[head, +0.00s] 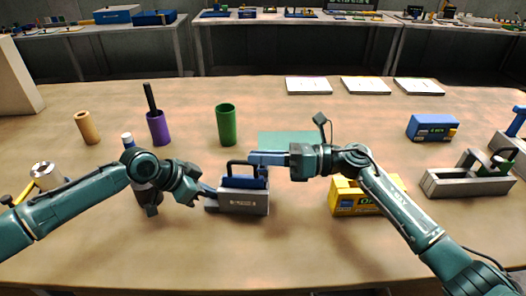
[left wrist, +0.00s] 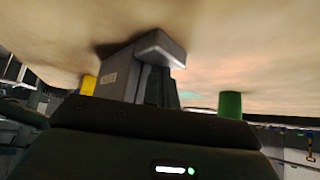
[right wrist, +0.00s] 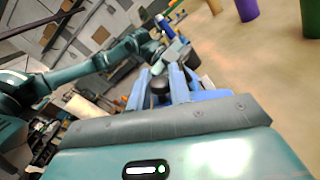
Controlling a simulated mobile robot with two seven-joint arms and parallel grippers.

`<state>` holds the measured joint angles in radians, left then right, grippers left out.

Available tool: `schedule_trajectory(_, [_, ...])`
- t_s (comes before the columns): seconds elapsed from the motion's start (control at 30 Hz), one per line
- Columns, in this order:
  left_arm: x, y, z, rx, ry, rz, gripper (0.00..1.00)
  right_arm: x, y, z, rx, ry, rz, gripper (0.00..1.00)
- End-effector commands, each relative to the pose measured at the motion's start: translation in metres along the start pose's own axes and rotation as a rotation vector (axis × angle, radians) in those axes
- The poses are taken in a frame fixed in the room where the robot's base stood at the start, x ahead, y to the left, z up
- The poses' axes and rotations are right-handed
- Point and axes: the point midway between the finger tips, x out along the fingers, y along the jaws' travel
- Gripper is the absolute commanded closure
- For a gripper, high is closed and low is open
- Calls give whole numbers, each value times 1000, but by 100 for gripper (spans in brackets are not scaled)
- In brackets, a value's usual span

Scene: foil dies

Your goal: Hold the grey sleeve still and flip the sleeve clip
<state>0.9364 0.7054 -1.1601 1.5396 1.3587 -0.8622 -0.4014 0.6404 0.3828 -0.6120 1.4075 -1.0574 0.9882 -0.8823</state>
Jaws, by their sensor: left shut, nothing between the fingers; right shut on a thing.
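My left gripper (head: 210,190) is shut and empty beside that end, close to the clip; contact cannot be told.
A green cup (head: 226,125), purple cup (head: 158,128) and tan cylinder (head: 88,127) stand behind to the left. A yellow block (head: 347,200) stands right of the sleeve. A blue box (head: 432,127) and grey holder (head: 468,183) stand further right. The front table is clear.

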Motion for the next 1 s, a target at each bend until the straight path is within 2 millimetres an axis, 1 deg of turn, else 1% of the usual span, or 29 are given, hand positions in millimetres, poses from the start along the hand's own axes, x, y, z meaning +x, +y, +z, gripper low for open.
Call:
schedule_trajectory(0.03, [4, 0, 9, -6, -20, 2, 100, 0, 2, 3, -28, -6, 4, 100])
schedule_trajectory(0.23, [4, 0, 10, -6, -20, 2, 100, 0, 2, 1, -70, -6, 4, 100])
schedule_trajectory(0.57, [4, 0, 10, -6, -20, 2, 100, 0, 3, 1, -72, -5, 4, 100])
schedule_trajectory(0.6, [4, 0, 10, -6, -20, 2, 100, 0, 3, 1, -71, -5, 4, 78])
schedule_trajectory(0.8, [4, 0, 10, -6, -20, 3, 100, 0, 2, -1, -68, -2, 3, 61])
schedule_trajectory(1.0, [4, 1, 10, -6, -20, 3, 100, 0, 1, -2, -66, -1, 1, 61])
